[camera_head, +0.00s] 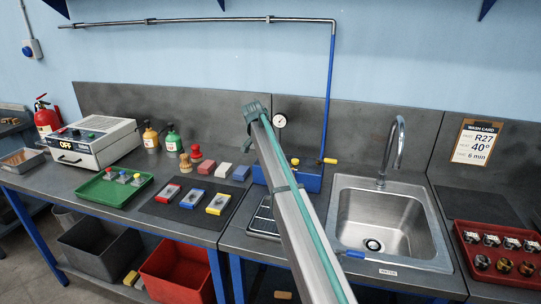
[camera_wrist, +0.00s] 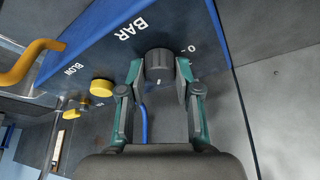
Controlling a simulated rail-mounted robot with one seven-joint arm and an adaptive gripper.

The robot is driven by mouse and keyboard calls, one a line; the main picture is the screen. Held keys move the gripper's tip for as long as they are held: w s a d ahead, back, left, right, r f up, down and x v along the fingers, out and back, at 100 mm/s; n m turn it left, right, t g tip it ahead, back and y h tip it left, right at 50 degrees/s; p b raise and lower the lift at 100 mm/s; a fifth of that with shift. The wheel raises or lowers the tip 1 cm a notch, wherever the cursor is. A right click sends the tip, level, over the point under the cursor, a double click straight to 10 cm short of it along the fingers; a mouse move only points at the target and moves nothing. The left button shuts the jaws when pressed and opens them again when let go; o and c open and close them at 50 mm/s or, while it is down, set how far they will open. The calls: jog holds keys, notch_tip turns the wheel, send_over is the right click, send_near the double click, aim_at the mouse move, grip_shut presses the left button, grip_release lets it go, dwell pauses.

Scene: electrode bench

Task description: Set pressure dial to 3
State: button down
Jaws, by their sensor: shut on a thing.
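The pressure dial (camera_wrist: 160,66) is a dark grey round knob in the wrist view. It sits on the blue-edged panel under the white word BAR, with a 0 mark to its right in the picture. A small pale mark shows on the knob's near side. My gripper (camera_wrist: 160,82) has one finger on each side of the knob and is shut on it. In the head view my arm hides the knob and the fingers. The blue panel box (camera_head: 311,179) shows there beside my arm. I cannot read what number the dial is at.
In the wrist view a yellow knob (camera_wrist: 102,88) and a yellow lever (camera_wrist: 32,60) near the word BLOW are left of the dial. In the head view a pressure gauge (camera_head: 280,120) is on the back wall, with a sink (camera_head: 338,222) to the right.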

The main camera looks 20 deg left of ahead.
jog(key=c, duration=0.8)
grip_release()
jog(key=v, duration=1.2)
jog(key=shift+r, duration=0.1)
